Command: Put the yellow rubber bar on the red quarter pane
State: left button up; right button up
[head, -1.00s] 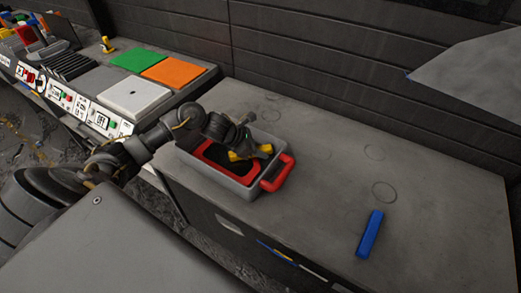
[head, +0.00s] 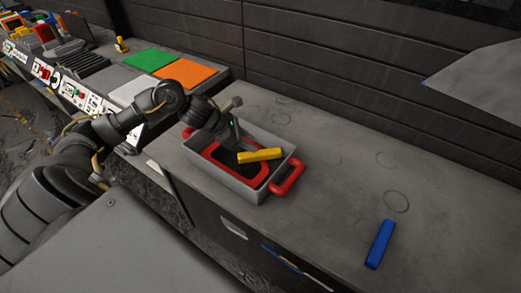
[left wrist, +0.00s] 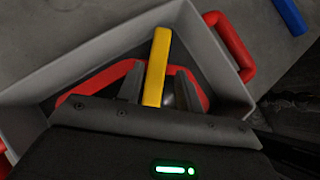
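The yellow rubber bar (head: 260,155) lies across the red quarter pane (head: 205,153), a red frame with a dark centre inside a grey tray (head: 243,188). One end of the bar reaches toward the tray's right wall. It also shows in the left wrist view (left wrist: 158,65). My left gripper (head: 238,140) is just above and behind the bar. In the left wrist view its fingers (left wrist: 160,85) stand apart, one on each side of the bar, with gaps visible. Exact contact under the bar is hidden. My right gripper is not in view.
The tray has red handles (head: 288,180). A blue bar (head: 380,243) lies on the grey bench to the right, with clear surface between. Green (head: 150,60) and orange (head: 185,74) panels lie at the back left. A wall runs behind the bench.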

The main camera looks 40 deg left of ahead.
pick_arm(q)
jog(key=shift+v, duration=1.25)
jog(key=shift+w, duration=0.1)
